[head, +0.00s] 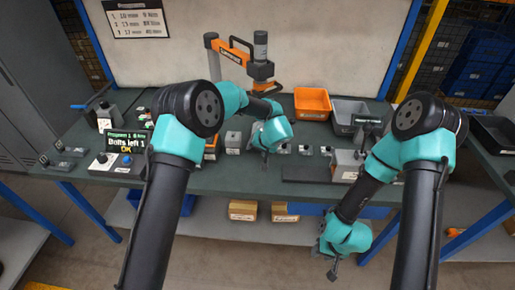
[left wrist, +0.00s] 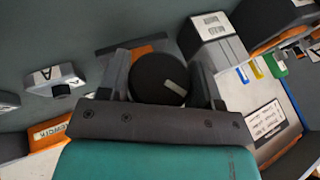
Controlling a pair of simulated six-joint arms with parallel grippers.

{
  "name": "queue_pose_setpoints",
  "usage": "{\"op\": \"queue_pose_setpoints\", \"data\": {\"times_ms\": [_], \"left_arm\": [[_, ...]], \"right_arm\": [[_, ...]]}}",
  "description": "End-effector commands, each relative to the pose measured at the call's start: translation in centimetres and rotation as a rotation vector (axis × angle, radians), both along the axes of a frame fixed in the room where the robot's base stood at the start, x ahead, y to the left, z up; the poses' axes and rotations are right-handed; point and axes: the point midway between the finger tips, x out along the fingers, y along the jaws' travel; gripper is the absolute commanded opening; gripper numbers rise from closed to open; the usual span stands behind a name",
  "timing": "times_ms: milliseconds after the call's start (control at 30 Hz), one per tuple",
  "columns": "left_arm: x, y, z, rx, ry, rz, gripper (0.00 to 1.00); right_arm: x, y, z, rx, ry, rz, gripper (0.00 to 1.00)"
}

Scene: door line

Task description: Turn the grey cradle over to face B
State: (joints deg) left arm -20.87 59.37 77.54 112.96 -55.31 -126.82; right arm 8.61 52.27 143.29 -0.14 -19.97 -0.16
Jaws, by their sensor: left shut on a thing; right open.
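My left gripper (head: 266,156) is low over the middle of the bench. In the left wrist view its fingers (left wrist: 160,85) are shut on a dark round thing (left wrist: 158,75) with a pale mark. I cannot tell whether this is part of the grey cradle. A small grey block (left wrist: 55,80) with a letter A on its face stands apart from the fingers; I cannot tell for sure that it is the cradle. No letter B is readable. My right gripper (head: 333,270) is open and empty, hanging low in front of the bench.
Small grey blocks (head: 305,149) stand in a row right of my left gripper. An orange bin (head: 312,103) and a grey bin (head: 349,113) are behind. A labelled grey box (left wrist: 215,35) is close to the left fingers. A lit display (head: 126,143) stands at left.

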Motion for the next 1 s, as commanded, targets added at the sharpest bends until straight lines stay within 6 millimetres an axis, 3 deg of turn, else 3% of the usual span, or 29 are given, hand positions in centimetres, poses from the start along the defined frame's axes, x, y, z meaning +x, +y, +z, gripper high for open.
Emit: {"op": "queue_pose_setpoints", "data": {"times_ms": [200, 567, 1000], "left_arm": [[-0.01, 0.00, 0.02, 0.000, 0.000, 0.000, 0.35], [0.01, 0.04, 0.10, -0.054, 0.003, 0.001, 0.35], [0.01, 0.17, 0.07, -0.340, 0.025, 0.004, 0.35]], "right_arm": [[0.00, 0.00, 0.00, 0.000, 0.000, 0.000, 0.43], [0.00, 0.00, 0.00, 0.000, 0.000, 0.000, 0.43], [0.00, 0.00, 0.00, 0.000, 0.000, 0.000, 0.43]]}}
